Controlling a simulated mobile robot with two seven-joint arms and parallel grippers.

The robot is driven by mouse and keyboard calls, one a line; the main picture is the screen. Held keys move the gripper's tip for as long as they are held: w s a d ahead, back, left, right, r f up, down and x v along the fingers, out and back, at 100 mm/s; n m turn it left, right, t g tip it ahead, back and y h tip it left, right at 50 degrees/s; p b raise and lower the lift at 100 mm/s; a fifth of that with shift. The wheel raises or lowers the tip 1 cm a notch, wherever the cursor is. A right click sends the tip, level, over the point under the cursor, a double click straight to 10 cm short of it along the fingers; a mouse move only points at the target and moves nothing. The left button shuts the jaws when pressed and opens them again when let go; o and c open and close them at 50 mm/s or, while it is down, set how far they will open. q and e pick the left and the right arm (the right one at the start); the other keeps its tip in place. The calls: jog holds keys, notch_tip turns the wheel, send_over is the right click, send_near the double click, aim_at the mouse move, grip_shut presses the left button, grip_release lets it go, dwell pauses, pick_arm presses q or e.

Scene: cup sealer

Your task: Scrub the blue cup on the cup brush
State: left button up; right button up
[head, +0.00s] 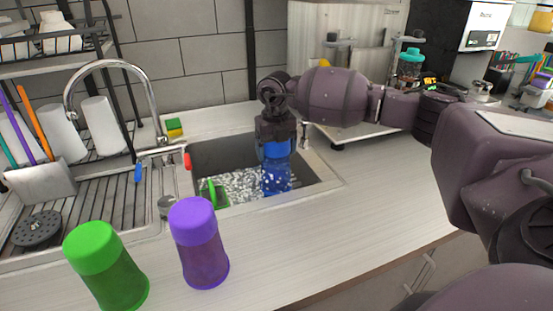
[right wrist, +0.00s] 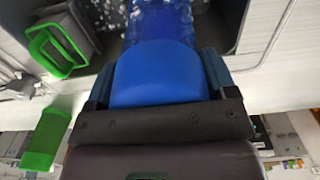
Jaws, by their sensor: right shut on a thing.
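The blue cup (head: 277,178) is held by my right gripper (head: 277,138) over the sink. The gripper is shut around the cup's solid blue end, and the clear blue body points down into the sink. In the right wrist view the blue cup (right wrist: 158,72) sits between the two fingers of my right gripper (right wrist: 160,85). I cannot tell for certain which thing is the cup brush. A green-rimmed item (head: 213,194) stands in the sink left of the cup, and a dark round item (head: 38,229) lies on the drainboard. My left gripper is not in view.
A green cup (head: 105,268) and a purple cup (head: 199,243) stand on the counter in front of the sink (head: 322,182). The faucet (head: 110,65) and a drying rack are at left. A sponge (head: 174,127) lies behind the sink. Counter right of the sink is clear.

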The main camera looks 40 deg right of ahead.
notch_tip(320, 180, up, 3)
jog(key=shift+r+p, duration=0.15)
jog(key=shift+p, duration=0.5)
jog(key=shift+r+p, duration=1.1)
jog(key=shift+r, duration=0.8)
jog(key=shift+r+p, duration=0.95)
jog(key=shift+r, duration=0.8)
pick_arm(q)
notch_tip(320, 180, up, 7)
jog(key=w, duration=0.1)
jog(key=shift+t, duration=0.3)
pick_arm(e)
jog(key=shift+f, duration=0.1)
